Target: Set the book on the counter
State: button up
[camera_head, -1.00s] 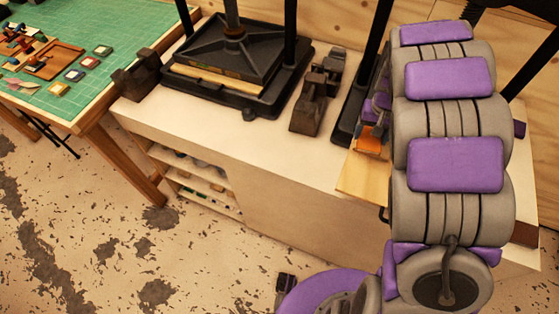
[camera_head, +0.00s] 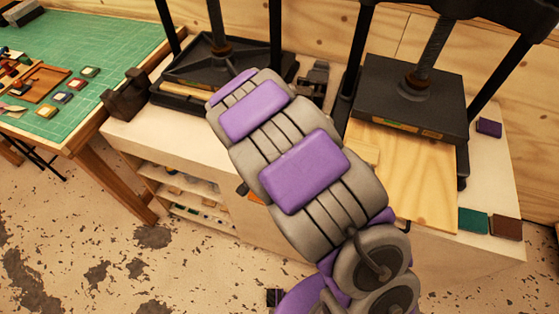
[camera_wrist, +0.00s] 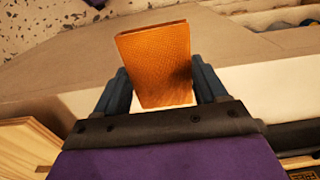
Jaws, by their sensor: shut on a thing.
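An orange book (camera_wrist: 157,65) with a textured cover stands between the two fingers of my gripper (camera_wrist: 160,75) in the wrist view. My gripper is shut on it, and the book's far end sticks out beyond the fingers. In the head view only a small orange bit of the book (camera_head: 254,198) shows beside my arm, which hides my gripper. The pale counter (camera_head: 170,142) runs across the head view, with its front edge near the book. I cannot tell whether the book touches the counter.
A black press (camera_head: 215,62) stands at the left and another (camera_head: 410,95) at the right, over a wooden board (camera_head: 425,185). Purple (camera_head: 489,127), green (camera_head: 473,221) and brown (camera_head: 507,226) books lie at the right end. A green-matted table (camera_head: 105,45) is at left.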

jog(key=w, duration=0.4)
jog(key=shift+a+f, duration=0.25)
jog(key=shift+f, duration=0.15)
jog(key=w+d, duration=0.1)
jog(key=w, duration=0.1)
jog(key=w+d, duration=0.2)
jog(key=w, duration=0.1)
jog(key=shift+w+f+b, duration=0.1)
jog(key=shift+w+b, duration=0.2)
jog(key=shift+b, duration=0.05)
jog(key=w, duration=0.3)
jog(key=shift+a+f, duration=0.15)
jog(key=shift+w+a+f, duration=0.1)
jog(key=shift+w+a, duration=0.35)
jog(key=shift+a, duration=0.1)
jog(key=f, duration=0.1)
jog(key=d+f, duration=0.1)
jog(key=f+b, duration=0.1)
jog(key=shift+w+d+f, duration=0.1)
jog(key=shift+d+f, duration=0.1)
jog(key=shift+d, duration=0.1)
jog(key=shift+a, duration=0.3)
jog(key=o, duration=0.8)
jog(key=shift+a+f, duration=0.15)
jog(key=shift+a, duration=0.15)
jog(key=shift+o, duration=1.3)
jog(key=shift+d, duration=0.45)
notch_tip(320, 180, up, 13)
jog(key=p, duration=0.1)
jog(key=shift+f, duration=0.2)
